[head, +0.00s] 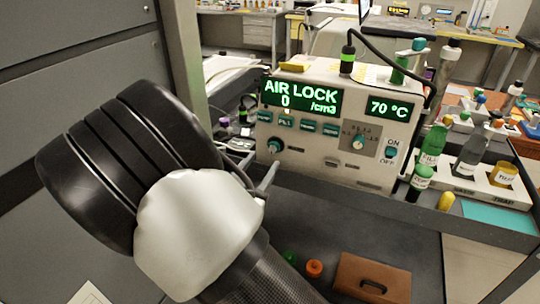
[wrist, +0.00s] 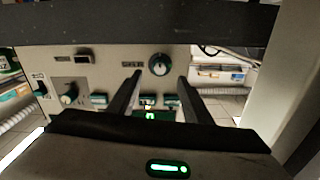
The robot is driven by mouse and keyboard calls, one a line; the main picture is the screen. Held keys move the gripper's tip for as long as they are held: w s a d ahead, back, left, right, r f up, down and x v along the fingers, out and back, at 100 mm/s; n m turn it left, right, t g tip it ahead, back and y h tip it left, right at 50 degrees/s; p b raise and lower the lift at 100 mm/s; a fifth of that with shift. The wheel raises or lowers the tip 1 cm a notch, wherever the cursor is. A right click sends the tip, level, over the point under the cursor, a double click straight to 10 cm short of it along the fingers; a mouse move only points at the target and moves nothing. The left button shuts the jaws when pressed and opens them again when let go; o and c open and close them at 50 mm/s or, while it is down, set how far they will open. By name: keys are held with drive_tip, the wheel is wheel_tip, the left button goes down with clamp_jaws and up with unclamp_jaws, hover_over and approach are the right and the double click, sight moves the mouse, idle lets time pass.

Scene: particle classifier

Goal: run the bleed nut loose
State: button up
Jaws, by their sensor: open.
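The particle classifier (head: 335,125) stands on the bench with a green display reading "AIR LOCK 0 /cm3". A round dark knob with a light face, apparently the bleed nut (head: 275,146), is low on the left of its front panel. In the wrist view, where the panel appears upside down, the nut (wrist: 160,64) sits between the tips of my gripper (wrist: 159,78). The fingers are open, one on each side, with a visible gap; contact is not seen. In the head view my gripper (head: 268,178) is mostly hidden behind my arm.
A second knob (head: 358,141) and an ON/OFF switch (head: 391,153) are on the panel's right. A rack with bottles (head: 483,186) stands to the right. A brown case (head: 372,279) and orange cap (head: 314,268) lie in front. A grey cabinet wall (head: 80,40) is close on the left.

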sight(272, 150)
drive_tip(key=b+x, duration=0.1)
drive_tip(key=x, duration=0.5)
drive_tip(key=shift+w+d, duration=0.1)
drive_tip(key=shift+w, duration=0.1)
drive_tip(key=shift+c, duration=0.3)
drive_tip(key=c, duration=1)
